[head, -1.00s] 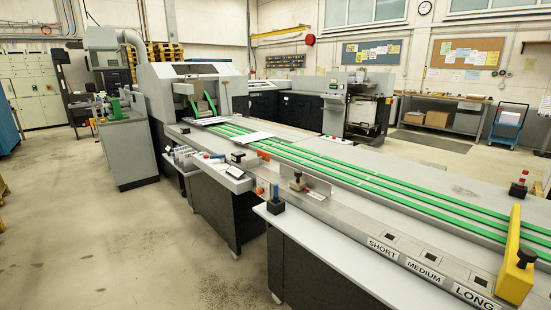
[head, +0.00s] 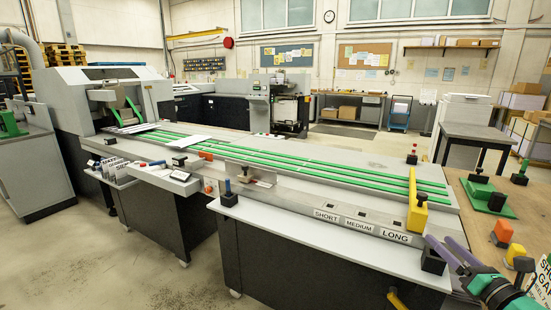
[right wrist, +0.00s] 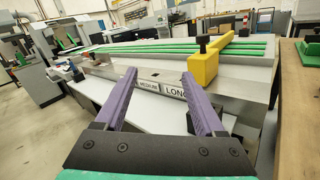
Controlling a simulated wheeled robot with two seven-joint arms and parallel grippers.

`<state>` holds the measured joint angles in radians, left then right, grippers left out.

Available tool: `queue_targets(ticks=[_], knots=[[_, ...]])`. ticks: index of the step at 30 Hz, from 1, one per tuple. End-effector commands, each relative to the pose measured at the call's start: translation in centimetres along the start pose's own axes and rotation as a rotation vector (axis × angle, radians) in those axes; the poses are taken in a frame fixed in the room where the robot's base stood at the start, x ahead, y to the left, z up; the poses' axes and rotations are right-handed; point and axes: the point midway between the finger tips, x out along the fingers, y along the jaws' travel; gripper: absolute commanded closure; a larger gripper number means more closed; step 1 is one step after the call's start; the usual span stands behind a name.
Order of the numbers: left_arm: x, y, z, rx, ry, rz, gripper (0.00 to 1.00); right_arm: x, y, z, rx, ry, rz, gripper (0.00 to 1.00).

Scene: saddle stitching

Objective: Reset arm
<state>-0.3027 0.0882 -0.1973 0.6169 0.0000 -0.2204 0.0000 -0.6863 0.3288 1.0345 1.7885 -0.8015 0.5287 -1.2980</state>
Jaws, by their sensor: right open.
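My right gripper (head: 442,241), with purple fingers, shows at the lower right of the head view. It is open and empty, in front of the long machine (head: 245,148) with green belts. In the right wrist view its two fingers (right wrist: 159,76) stand apart, with the labelled machine edge beyond them. A yellow bar (head: 417,212) with a black knob lies across the machine near the LONG label (head: 394,236). The bar also shows in the right wrist view (right wrist: 205,66), ahead and to the right. My left gripper is not in view.
A black block (head: 432,262) sits on the white ledge (head: 320,241) close to the right gripper. A wooden table (head: 466,200) with green, orange and yellow knobbed pieces stands at the right. Flat sheets (head: 194,141) lie on the belts. Open floor shows at the lower left.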

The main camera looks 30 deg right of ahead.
Motion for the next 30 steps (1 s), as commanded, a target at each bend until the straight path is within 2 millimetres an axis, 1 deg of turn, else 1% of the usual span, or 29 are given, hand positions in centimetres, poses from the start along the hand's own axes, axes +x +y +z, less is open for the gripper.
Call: queue_targets(ticks=[5,8,11,14,15,17,18,21,23,24,27,30], knots=[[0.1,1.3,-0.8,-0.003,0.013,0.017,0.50,1.5,0.7,-1.5,0.275,-0.052,-0.086,0.29],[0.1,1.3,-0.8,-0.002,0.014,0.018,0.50,2.3,1.2,-3.2,0.494,-0.081,-0.158,0.29],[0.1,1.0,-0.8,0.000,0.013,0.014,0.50,2.9,1.9,-5.9,0.761,-0.100,-0.254,0.29],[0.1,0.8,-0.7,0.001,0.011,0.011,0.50,3.0,3.5,-10.3,1.100,-0.099,-0.402,0.29],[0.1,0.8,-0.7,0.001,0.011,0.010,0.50,2.7,4.7,-12.8,1.259,-0.088,-0.486,0.29],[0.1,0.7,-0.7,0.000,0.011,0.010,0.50,1.8,7.2,-16.9,1.496,-0.056,-0.639,0.29],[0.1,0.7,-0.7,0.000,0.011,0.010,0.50,0.9,8.9,-19.4,1.623,-0.032,-0.743,0.29],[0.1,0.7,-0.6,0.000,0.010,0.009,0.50,-1.6,13.0,-23.9,1.831,0.032,-0.968,0.29],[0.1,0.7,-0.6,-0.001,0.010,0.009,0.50,-3.1,15.2,-25.9,1.909,0.067,-1.088,0.29],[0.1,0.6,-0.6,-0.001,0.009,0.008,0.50,-4.1,16.6,-26.9,1.948,0.091,-1.162,0.29],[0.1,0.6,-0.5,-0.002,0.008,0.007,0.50,-6.7,20.0,-28.9,2.014,0.147,-1.337,0.29],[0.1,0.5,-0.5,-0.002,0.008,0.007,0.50,-9.2,23.0,-30.2,2.044,0.199,-1.498,0.29]])
